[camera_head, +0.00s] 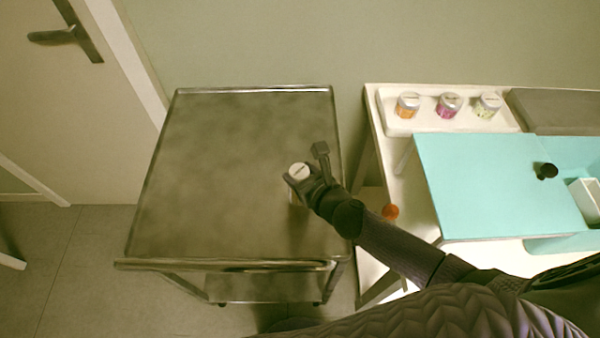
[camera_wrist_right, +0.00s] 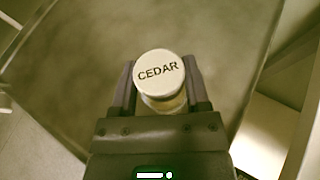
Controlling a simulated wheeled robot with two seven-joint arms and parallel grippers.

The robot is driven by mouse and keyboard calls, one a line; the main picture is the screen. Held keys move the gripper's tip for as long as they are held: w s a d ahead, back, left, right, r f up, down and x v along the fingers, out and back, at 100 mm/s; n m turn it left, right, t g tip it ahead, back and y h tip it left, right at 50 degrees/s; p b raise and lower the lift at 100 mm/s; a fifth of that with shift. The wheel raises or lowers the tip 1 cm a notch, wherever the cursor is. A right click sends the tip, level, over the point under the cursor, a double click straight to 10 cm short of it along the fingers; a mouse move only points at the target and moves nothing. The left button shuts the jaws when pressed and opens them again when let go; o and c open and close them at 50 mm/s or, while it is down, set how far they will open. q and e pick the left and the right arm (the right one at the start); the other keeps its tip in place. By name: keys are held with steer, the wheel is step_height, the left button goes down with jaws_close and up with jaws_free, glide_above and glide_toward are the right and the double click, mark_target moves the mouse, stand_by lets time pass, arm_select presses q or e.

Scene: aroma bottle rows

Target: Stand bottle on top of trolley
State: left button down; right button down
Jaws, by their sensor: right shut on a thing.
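A bottle with a white cap (camera_head: 299,170) is over the right part of the metal trolley top (camera_head: 220,150). In the right wrist view its cap (camera_wrist_right: 160,74) reads CEDAR and the bottle sits between the two fingers. My right gripper (camera_head: 302,183) is shut on the bottle, which looks upright. I cannot tell whether its base touches the trolley top. The trolley top also shows in the right wrist view (camera_wrist_right: 85,60) and is otherwise bare. My left gripper is not in view.
A white table to the right holds a white tray (camera_head: 400,124) with orange, pink and green jars (camera_head: 449,105). A turquoise panel (camera_head: 490,185) and a small orange object (camera_head: 390,212) are nearer. A door stands at the left. The trolley's left half is clear.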

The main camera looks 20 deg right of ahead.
steer(key=shift+c, duration=2.2)
jaws_free()
steer(key=shift+f, duration=0.1)
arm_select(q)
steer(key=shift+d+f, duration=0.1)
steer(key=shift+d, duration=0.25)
arm_select(e)
steer(key=o, duration=0.4)
steer(key=shift+s+d+r+p, duration=0.1)
steer(key=shift+s+r+p, duration=0.15)
steer(key=shift+r+p, duration=0.15)
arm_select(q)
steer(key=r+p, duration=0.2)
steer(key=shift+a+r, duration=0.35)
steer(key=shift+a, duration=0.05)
arm_select(e)
steer(key=v, duration=1.1)
steer(key=shift+s+d+f, duration=0.1)
steer(key=shift+s, duration=0.15)
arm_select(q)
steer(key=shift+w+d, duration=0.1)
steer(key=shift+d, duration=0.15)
